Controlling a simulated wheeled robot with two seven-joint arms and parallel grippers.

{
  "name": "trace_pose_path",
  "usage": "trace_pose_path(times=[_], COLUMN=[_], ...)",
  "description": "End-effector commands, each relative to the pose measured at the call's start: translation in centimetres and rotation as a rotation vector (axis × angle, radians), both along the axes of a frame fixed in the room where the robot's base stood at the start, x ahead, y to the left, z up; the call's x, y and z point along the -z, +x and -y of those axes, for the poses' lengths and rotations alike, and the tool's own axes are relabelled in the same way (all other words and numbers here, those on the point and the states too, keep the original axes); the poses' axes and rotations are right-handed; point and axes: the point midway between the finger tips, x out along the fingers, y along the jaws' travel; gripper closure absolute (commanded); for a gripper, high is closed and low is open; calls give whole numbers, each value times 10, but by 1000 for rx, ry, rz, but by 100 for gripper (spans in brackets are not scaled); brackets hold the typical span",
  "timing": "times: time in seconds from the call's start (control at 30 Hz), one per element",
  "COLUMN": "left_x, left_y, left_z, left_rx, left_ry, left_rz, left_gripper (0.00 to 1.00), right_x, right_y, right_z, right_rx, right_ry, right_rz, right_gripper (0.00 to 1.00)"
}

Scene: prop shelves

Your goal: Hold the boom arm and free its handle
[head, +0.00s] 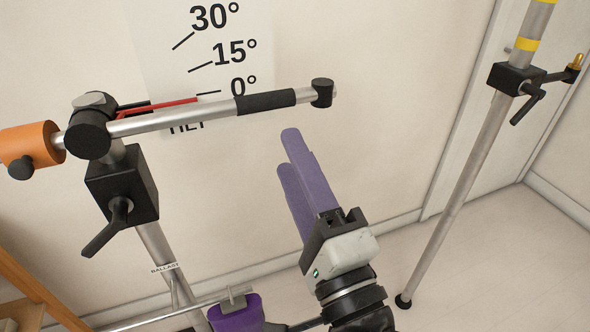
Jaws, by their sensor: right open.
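The boom arm (190,119) is a silver tube running from a black pivot head (88,135) on a stand at left to a black end cap (322,92). It carries a black grip sleeve (265,102) and lies close to the 0° mark, tilted slightly up to the right in the picture. A black lever handle (108,229) sticks out down-left from the black block (122,183) below the pivot. My right gripper (287,150) has two purple fingers and is open and empty. Its fingertips point up toward the sleeve, below and apart from it. My left gripper is not in view.
An orange counterweight (30,145) sits at the boom's left end. A wall chart (225,65) shows 0°, 15° and 30°. A purple bag (235,314) hangs at the bottom. A second stand (460,190) with a black clamp rises at right. Floor between the stands is clear.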

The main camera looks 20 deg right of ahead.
Motion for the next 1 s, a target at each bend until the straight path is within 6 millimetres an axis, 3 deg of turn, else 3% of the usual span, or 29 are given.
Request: trace_pose_path(times=[0.27,0.7,1.0], left_x=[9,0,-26], left_y=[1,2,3], left_z=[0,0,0], left_rx=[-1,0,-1], left_ry=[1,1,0], left_rz=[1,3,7], left_gripper=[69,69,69], right_x=[-8,-25,-36], right_y=[25,77,109], right_z=[0,1,1], right_rx=[2,3,3], right_ry=[2,0,-1], right_rz=[6,4,1], right_gripper=[52,52,52])
